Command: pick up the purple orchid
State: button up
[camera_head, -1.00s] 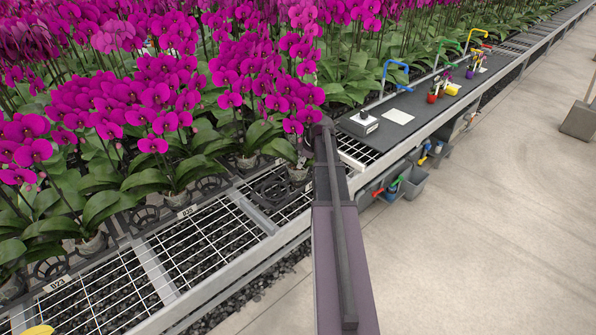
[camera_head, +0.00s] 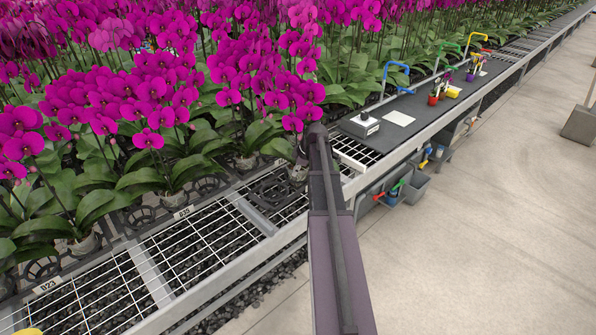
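Many potted purple orchids (camera_head: 150,95) stand in rows on the bench at the left and back, with tall magenta flower stems over green leaves. The frames do not show which one the task means. My arm reaches forward from the bottom middle to the bench edge. My gripper is not visible; the arm's far end and the plants may hide it.
An empty wire-mesh bench shelf (camera_head: 195,247) with a metal rail runs along the front. A black mat (camera_head: 425,107) holds a grey device (camera_head: 360,124), a white sheet (camera_head: 398,118) and small colored pots. Grey bins (camera_head: 415,185) hang below.

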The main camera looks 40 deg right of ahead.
grip_shut()
dwell(0.5)
notch_tip(320, 180, up, 10)
jog(key=p, duration=1)
dwell(0.6)
jog(key=shift+s, duration=0.1)
